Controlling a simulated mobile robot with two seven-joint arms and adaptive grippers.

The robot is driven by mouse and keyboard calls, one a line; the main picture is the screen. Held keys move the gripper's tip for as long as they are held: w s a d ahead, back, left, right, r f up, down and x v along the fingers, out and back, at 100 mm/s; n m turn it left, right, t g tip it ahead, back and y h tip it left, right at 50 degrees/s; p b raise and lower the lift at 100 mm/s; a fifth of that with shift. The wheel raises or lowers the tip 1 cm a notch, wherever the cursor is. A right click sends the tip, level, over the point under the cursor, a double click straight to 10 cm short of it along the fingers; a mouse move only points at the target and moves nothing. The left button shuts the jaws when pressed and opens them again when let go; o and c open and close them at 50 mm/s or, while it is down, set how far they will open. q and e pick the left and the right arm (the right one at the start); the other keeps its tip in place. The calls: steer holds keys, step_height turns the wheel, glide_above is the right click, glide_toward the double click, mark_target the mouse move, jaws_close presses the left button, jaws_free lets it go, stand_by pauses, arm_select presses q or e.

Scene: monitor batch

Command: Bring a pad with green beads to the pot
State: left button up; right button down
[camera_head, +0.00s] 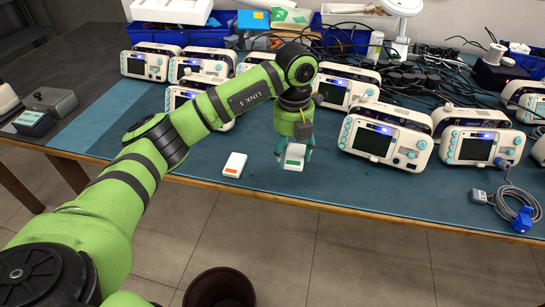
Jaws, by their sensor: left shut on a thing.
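My left gripper (294,150) points down over the front part of the table, shut on a small white pad with a green mark (294,158). The gripper hides part of this pad. I cannot tell whether the pad touches the table. A similar white pad with an orange mark (234,165) lies to the left of the gripper, apart from it. A round dark brown pot (219,288) stands on the floor in front of the table, cut off by the bottom edge of the view. My right gripper is not in view.
Several white monitors (388,137) stand in rows on the blue-topped table (330,185). Black cables (425,80) tangle behind them. A grey cable with a blue plug (522,218) lies at the right front edge. Blue bins (75,45) stand at the back. The floor before the table is clear around the pot.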

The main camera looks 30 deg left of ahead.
arm_select(q)
steer(key=d+r, duration=0.3)
steer(key=d, duration=0.2)
steer(key=shift+w+d+r, duration=0.25)
steer(key=shift+d, duration=0.1)
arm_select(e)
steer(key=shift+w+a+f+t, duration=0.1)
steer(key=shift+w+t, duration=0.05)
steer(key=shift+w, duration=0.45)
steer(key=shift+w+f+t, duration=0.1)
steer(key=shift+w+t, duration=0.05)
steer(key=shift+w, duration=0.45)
